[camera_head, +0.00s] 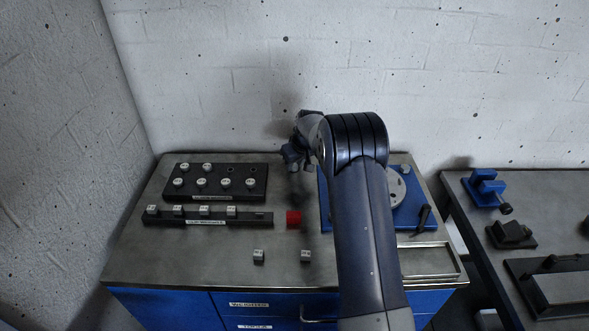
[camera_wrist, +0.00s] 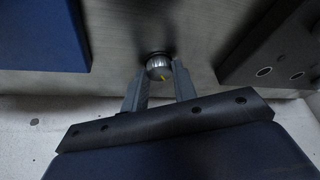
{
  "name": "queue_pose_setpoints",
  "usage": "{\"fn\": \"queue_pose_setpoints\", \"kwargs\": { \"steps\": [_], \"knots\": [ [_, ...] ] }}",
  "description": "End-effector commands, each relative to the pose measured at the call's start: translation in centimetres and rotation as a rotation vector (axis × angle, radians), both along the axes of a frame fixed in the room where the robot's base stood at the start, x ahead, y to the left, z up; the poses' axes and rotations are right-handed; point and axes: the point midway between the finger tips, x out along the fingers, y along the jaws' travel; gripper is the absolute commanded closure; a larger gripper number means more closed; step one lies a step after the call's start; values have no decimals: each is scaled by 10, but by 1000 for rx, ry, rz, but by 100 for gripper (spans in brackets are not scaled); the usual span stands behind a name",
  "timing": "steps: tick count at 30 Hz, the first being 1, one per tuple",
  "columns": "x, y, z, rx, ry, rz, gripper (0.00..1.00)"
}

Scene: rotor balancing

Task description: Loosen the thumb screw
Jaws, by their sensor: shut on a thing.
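A small round silver knob (camera_wrist: 158,68) with a ribbed side and a yellow mark looks like the thumb screw. In the wrist view it sits between the tips of my gripper (camera_wrist: 160,78), with a dark round patch just behind it. My gripper is shut on it. In the head view my gripper (camera_head: 295,158) is over the back of the bench, between the black peg block and the blue plate. The screw cannot be made out clearly there. I cannot tell what it is seated in.
The blue plate (camera_head: 324,205) with a grey disc (camera_head: 396,187) is partly hidden by my arm. The black block (camera_head: 257,187) and a black rail (camera_head: 190,218) hold several pale pieces. A red block (camera_head: 294,217) and two pale cubes (camera_head: 258,256) lie in front. The wall is close behind.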

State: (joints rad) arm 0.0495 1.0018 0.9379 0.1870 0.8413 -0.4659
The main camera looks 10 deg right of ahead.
Motion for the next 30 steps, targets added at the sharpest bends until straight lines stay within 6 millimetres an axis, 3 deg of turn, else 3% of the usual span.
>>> {"fn": "queue_pose_setpoints", "kwargs": {
  "steps": [30],
  "knots": [
    [6,-6,3,-1,-1,965,96]
  ]
}}
